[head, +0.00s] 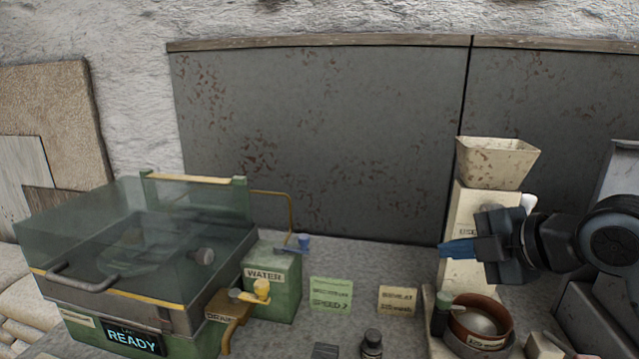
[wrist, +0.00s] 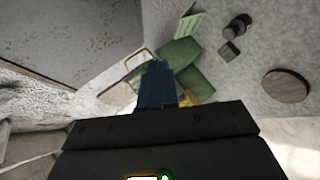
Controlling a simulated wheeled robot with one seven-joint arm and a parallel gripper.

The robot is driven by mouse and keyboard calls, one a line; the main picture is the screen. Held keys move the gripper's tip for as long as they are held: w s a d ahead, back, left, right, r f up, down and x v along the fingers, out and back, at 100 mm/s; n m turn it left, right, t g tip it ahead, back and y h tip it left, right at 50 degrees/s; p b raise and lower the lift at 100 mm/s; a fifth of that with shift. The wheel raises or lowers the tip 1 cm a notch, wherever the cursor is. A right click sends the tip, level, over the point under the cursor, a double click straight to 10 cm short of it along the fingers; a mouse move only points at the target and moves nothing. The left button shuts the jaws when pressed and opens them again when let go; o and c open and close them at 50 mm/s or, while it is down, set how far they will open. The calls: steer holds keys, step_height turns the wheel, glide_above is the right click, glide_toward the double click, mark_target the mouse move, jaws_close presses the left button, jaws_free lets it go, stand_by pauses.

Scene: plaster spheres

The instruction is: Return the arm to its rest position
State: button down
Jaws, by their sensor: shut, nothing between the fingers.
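My arm (head: 560,240) reaches in from the right edge of the head view. My gripper (head: 443,251) points left, with its blue fingers together and nothing held. It is in front of the pale dispenser column (head: 470,215) at the right and above the brown bowl area. In the wrist view my gripper (wrist: 158,66) shows its blue fingers closed together over the bench, with the green water box behind them. No plaster sphere can be made out for certain in either view.
A glass-lidded green machine (head: 130,265) reading READY stands at the left, beside a green WATER box (head: 272,285) with taps. A brown bowl (head: 481,322), a small dark green bottle (head: 441,314) and a dark knob (head: 372,343) are on the bench. Two cards (head: 331,295) stand mid-bench.

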steer(key=s+a+r+m+t+y, duration=0.15)
steer(key=s+a+m+t, duration=0.25)
steer(key=a+m+t, duration=0.5)
steer(key=s+f+m+g+h, duration=0.1)
steer(key=s+f+m+h, duration=0.3)
steer(key=s+f+m, duration=0.55)
steer(key=s+f+m+g+h, duration=0.2)
steer(key=s+f+m+h, duration=0.3)
steer(key=s, duration=0.8)
steer(key=s+d+n+y, duration=0.1)
steer(key=s+d, duration=0.2)
steer(key=s, duration=0.6)
steer(key=s+d+n+g, duration=0.1)
steer(key=s+d, duration=0.2)
steer(key=s, duration=0.6)
steer(key=shift+s+d+f+y, duration=0.2)
steer(key=shift+s+y, duration=0.1)
steer(key=shift+y, duration=0.05)
